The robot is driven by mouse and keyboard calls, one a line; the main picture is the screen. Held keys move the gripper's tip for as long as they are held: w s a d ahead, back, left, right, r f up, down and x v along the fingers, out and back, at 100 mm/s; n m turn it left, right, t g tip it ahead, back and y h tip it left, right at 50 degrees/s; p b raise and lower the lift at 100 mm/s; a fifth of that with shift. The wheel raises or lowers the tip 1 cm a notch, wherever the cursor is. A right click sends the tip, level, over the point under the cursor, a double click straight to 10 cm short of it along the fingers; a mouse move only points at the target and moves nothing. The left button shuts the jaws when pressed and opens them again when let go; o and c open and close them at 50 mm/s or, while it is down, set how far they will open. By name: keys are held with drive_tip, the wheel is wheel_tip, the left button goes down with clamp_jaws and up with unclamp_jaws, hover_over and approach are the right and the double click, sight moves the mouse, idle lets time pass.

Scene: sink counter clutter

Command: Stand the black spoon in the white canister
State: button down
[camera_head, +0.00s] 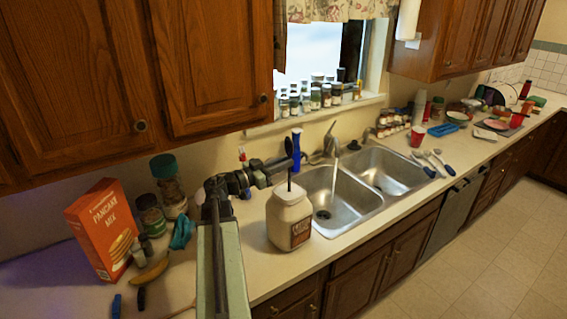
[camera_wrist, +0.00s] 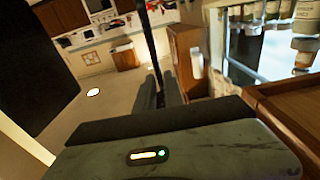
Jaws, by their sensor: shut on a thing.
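The white canister (camera_head: 290,214) stands on the counter left of the sink, with a brown label on its front. My gripper (camera_head: 287,163) is above the canister's mouth, shut on the black spoon (camera_head: 289,147). The spoon is about upright, its bowl end above the jaws and its thin handle pointing down to the canister's opening. I cannot tell how far the lower end is inside. In the wrist view the jaws (camera_wrist: 160,92) close on the dark spoon shaft (camera_wrist: 150,42); the canister does not show there.
A pancake mix box (camera_head: 103,229), jars (camera_head: 168,185), a banana (camera_head: 150,271) and a teal item (camera_head: 181,232) crowd the counter at left. A blue bottle (camera_head: 296,150) stands behind the canister. The double sink (camera_head: 340,205) with running faucet (camera_head: 331,140) lies right.

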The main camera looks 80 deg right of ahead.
drive_tip(key=shift+f+b, duration=2.05)
drive_tip(key=shift+f, duration=0.35)
drive_tip(key=c, duration=1.4)
unclamp_jaws()
drive_tip(key=shift+o, duration=0.2)
approach(288, 173)
drive_tip(key=shift+s+d, duration=0.15)
drive_tip(key=shift+d, duration=0.15)
